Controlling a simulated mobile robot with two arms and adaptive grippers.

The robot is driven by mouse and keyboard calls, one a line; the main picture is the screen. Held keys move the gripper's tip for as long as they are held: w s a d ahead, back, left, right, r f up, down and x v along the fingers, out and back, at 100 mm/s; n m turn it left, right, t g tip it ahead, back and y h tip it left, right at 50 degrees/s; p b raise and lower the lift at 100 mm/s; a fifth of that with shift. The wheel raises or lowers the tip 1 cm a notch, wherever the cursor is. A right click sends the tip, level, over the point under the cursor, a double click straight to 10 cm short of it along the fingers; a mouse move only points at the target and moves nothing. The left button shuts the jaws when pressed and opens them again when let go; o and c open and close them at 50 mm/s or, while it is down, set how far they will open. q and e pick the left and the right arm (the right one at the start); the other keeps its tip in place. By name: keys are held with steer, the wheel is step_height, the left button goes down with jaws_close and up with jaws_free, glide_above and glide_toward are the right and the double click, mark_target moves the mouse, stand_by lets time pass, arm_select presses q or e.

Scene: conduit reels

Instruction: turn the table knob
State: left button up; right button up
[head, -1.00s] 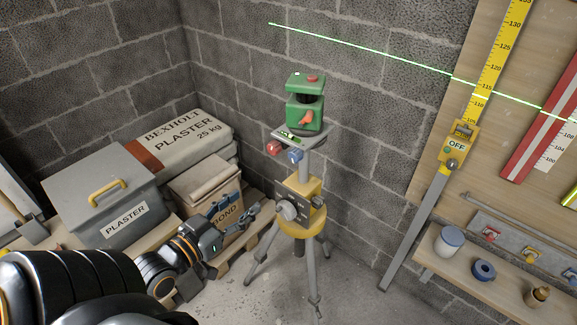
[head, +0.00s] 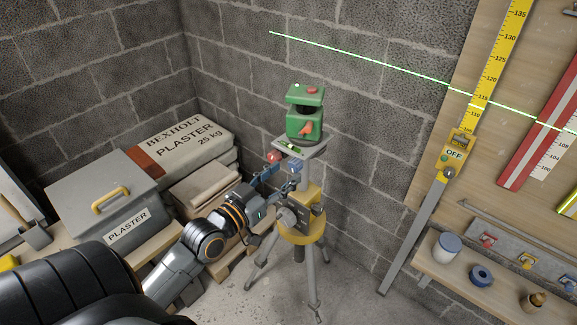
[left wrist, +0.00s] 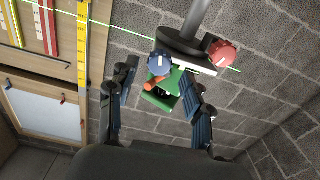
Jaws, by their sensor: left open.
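A green laser level (head: 304,122) sits on a small grey table (head: 305,148) atop the tripod. Under the table are a red knob (head: 273,156) and a blue knob; both show in the left wrist view, the red knob (left wrist: 221,53) at right and the blue knob (left wrist: 160,64) near the centre. My left gripper (head: 281,174) is open, just below the table. In the left wrist view the blue knob lies between its fingertips (left wrist: 158,75), with no clear contact. In the head view the bluish fingers partly hide it. My right gripper is not in view.
A grey plaster box (head: 88,205) and plaster bags (head: 185,148) stand at left. A board with a yellow measuring staff (head: 487,75) and a shelf (head: 455,276) are at right.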

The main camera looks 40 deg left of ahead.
arm_select(q)
steer(key=shift+w+d, duration=0.1)
steer(key=shift+w, duration=1.25)
steer(key=shift+c, duration=0.4)
jaws_close()
steer(key=shift+r+n+p, duration=0.25)
steer(key=shift+n+p, duration=0.55)
steer(key=shift+p, duration=0.25)
steer(key=shift+f+n, duration=0.2)
steer(key=shift+n, duration=0.4)
steer(key=shift+o, duration=0.4)
jaws_free()
steer(key=s, duration=1.2)
steer(key=shift+a, duration=0.45)
